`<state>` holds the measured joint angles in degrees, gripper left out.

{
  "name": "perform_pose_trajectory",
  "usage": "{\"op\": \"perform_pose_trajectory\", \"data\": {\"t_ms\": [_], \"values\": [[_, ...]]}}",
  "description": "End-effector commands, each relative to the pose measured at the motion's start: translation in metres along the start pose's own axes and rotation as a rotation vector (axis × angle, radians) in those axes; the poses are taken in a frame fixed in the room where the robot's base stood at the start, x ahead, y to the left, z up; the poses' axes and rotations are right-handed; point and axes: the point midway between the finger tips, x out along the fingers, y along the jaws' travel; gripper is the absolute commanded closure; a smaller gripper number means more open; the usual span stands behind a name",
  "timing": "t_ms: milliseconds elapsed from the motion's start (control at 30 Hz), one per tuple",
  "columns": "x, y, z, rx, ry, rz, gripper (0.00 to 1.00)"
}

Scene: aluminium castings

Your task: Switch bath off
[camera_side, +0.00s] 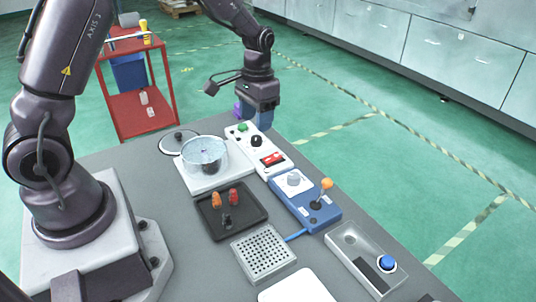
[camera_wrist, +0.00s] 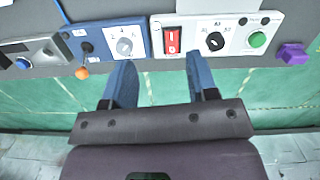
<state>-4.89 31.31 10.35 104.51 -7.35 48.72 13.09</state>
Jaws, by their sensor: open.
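A white control box (camera_side: 262,148) stands at the table's far edge, with a green button (camera_side: 243,127), a black knob (camera_side: 256,140) and a red rocker switch (camera_side: 272,158). In the wrist view the red rocker (camera_wrist: 172,38) carries light marks; which side is pressed I cannot tell. A round clear bath (camera_side: 205,152) with liquid and a dark part inside sits on a white base beside the box. My gripper (camera_wrist: 161,82) is open and empty, its two blue fingers apart, over the floor side of the box's edge. In the side view my gripper (camera_side: 260,122) hangs near the green-button end.
A blue box (camera_side: 305,203) with a dial and orange-tipped lever, and a grey box (camera_side: 365,258) with a blue button, continue the row. A purple piece (camera_wrist: 292,53) lies beyond the green button. A black tray (camera_side: 231,210) and perforated block (camera_side: 263,254) stand nearer my base.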

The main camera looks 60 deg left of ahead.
Motion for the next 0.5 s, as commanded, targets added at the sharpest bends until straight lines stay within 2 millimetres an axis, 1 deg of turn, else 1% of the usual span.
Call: {"op": "perform_pose_trajectory", "data": {"t_ms": [33, 100, 133, 200, 367, 500], "values": [[0.011, -0.006, -0.011, 0.009, -0.004, -0.007, 0.47], [0.018, -0.011, -0.026, 0.033, 0.011, -0.013, 0.47], [0.016, -0.012, -0.033, 0.045, 0.027, -0.015, 0.47], [0.006, -0.013, -0.044, 0.077, 0.068, -0.017, 0.47], [0.018, -0.012, -0.043, 0.106, 0.064, -0.016, 0.47], [0.042, -0.012, -0.044, 0.104, 0.061, -0.015, 0.47]]}}
